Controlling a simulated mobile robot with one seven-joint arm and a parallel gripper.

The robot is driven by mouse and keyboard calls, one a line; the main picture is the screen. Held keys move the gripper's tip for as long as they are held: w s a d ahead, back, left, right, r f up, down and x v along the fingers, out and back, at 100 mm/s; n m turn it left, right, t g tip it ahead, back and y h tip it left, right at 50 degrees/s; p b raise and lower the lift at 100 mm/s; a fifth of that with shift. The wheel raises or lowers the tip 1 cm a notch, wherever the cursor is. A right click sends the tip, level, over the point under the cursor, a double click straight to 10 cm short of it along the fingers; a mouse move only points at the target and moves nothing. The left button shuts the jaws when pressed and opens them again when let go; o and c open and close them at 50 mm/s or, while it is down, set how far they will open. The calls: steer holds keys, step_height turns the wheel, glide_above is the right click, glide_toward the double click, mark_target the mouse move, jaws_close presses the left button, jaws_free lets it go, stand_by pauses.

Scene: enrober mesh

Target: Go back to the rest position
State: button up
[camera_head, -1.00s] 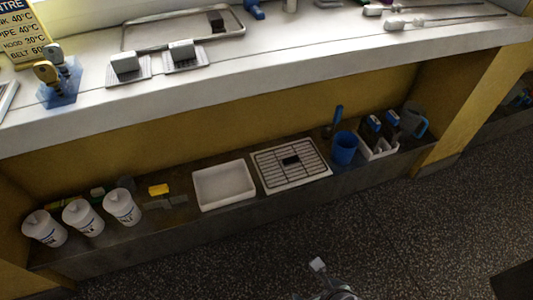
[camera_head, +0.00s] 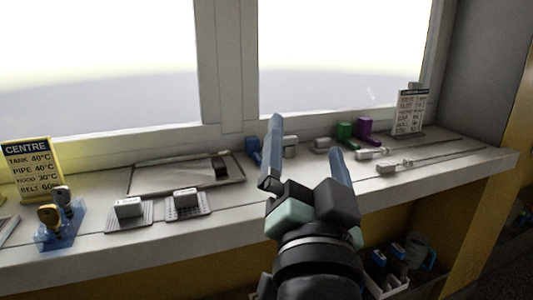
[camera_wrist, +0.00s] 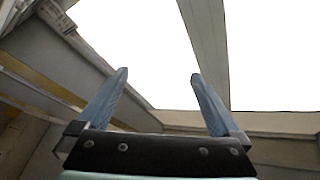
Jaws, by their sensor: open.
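My gripper (camera_head: 306,145) is raised in front of the window sill in the head view, its two blue fingers pointing upward. The fingers stand apart with nothing between them. The wrist view shows the same open, empty gripper (camera_wrist: 158,85) against the bright window and its frame. It appears clear of the things on the sill, though it hides part of the sill's middle in the head view.
A shelf with a caddy (camera_head: 385,285) lies below.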

steer(key=s+a+r+n+t+y, duration=0.1)
steer(key=s+a+r+n+t, duration=0.25)
steer(key=s+r, duration=0.35)
steer(key=s+a+r+n+t+y, duration=0.1)
steer(key=s+a+r+n+t, duration=0.25)
steer(key=r, duration=0.65)
step_height(320, 180, up, 32)
steer(key=d+g+p, duration=0.1)
steer(key=d+p, duration=0.1)
steer(key=p, duration=3.1)
steer(key=shift+p, duration=0.4)
